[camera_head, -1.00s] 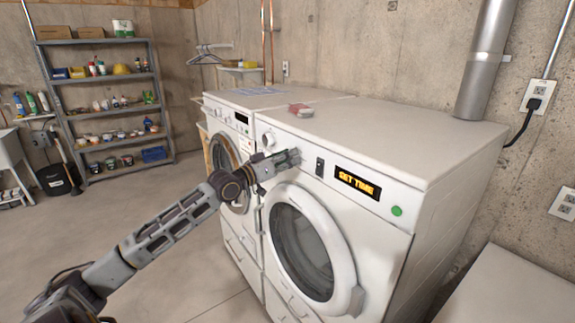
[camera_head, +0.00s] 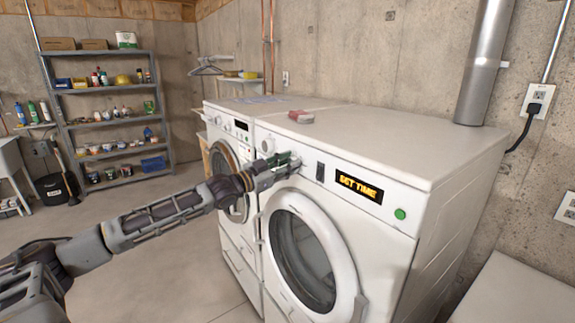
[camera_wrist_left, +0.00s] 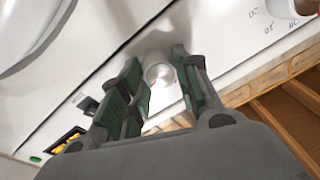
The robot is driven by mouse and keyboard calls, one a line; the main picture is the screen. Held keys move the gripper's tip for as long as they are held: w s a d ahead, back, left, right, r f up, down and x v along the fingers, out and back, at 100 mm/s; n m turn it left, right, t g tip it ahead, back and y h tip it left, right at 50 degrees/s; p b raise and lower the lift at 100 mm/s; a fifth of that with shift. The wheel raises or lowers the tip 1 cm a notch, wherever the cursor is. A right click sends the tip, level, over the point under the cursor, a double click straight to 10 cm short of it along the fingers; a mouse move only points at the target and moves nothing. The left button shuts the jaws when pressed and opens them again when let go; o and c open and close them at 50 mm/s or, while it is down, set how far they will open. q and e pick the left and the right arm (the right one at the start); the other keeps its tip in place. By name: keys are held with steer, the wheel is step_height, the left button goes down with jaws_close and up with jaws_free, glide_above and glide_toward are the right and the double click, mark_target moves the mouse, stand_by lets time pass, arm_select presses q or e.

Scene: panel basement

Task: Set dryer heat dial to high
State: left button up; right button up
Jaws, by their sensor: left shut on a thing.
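The dryer (camera_head: 395,151) is the white front-loader on the right, with a lit "SET TIME" display (camera_head: 359,187) and a green button (camera_head: 400,214). My left gripper (camera_head: 287,160) is at its front panel, left of the black switch (camera_head: 320,171). In the left wrist view, a round pale dial (camera_wrist_left: 159,74) sits between the two green-padded fingers of the gripper (camera_wrist_left: 155,85), which is shut on it. The fingers hide the dial in the head view, and its setting cannot be read. Another white knob (camera_head: 265,141) is further left on the panel. My right gripper is out of view.
The washer (camera_head: 225,115) stands against the dryer's left side. A small red-and-white item (camera_head: 300,115) lies on top of the machines. The round dryer door (camera_head: 305,248) is below the gripper. Shelves (camera_head: 105,120) stand at the back left; the floor in front is open.

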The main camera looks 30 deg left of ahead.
arm_select(q)
steer(key=shift+f+m+g+h+p, duration=0.1)
steer(key=shift+m+g+h+p, duration=0.3)
steer(key=shift+m, duration=2.9)
steer(key=shift+f+m+g+h+p, duration=0.15)
steer(key=shift+m+h, duration=0.35)
steer(key=shift+m, duration=2.8)
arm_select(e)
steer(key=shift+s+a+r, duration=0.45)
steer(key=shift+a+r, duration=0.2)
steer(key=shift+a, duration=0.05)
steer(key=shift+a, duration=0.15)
